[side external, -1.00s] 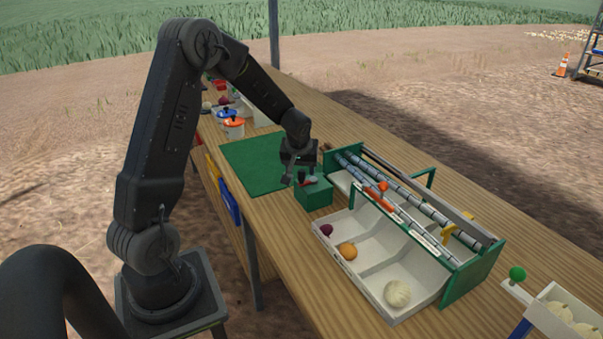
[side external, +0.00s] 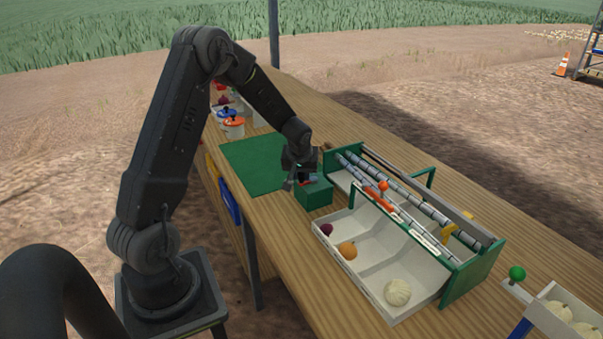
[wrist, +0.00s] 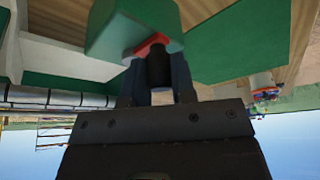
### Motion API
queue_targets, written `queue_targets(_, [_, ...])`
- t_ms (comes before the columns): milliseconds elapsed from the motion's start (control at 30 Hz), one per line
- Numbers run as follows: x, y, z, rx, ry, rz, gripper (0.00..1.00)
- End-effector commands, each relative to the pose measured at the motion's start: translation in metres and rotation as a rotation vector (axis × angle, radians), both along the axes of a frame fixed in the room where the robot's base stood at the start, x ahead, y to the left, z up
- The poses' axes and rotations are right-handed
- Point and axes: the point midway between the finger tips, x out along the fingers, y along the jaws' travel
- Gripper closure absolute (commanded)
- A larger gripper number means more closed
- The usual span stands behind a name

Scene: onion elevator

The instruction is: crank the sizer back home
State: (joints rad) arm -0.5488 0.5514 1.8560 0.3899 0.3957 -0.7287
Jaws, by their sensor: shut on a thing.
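The sizer is a green-ended frame (side external: 478,272) with grey rollers (side external: 415,205) and an orange-knobbed piece (side external: 383,186) between them. At its near left end is a green crank box (side external: 318,194). The crank has a red arm (wrist: 150,44) and a black upright knob (wrist: 158,68), both clear in the wrist view. My gripper (side external: 297,183) is beside the box in the side view, its fingers around the knob, shut on it. In the side view my gripper mostly hides the crank. The wrist view also shows the green box (wrist: 115,28).
A white divided tray (side external: 375,262) in front of the sizer holds a purple onion (side external: 327,230), a yellow-brown onion (side external: 347,250) and a white onion (side external: 398,292). A green mat (side external: 248,163) lies left. Lidded pots (side external: 234,127) stand behind. A green-knobbed lever (side external: 517,273) is at right.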

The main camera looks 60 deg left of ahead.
Motion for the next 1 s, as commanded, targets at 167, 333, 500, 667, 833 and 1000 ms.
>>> queue_targets(167, [0.0, 0.0, 0.0, 0.0, 0.0, 0.0, 0.98])
queue_targets(333, [0.0, 0.0, 0.0, 0.0, 0.0, 0.0, 0.98])
queue_targets(500, [0.0, 0.0, 0.0, 0.0, 0.0, 0.0, 0.98])
queue_targets(667, [0.001, -0.003, 0.0, 0.0, 0.0, -0.001, 0.98])
queue_targets(833, [0.002, -0.01, 0.0, 0.0, 0.0, -0.001, 0.98])
queue_targets(1000, [0.003, -0.015, 0.0, 0.0, 0.0, -0.001, 0.98])
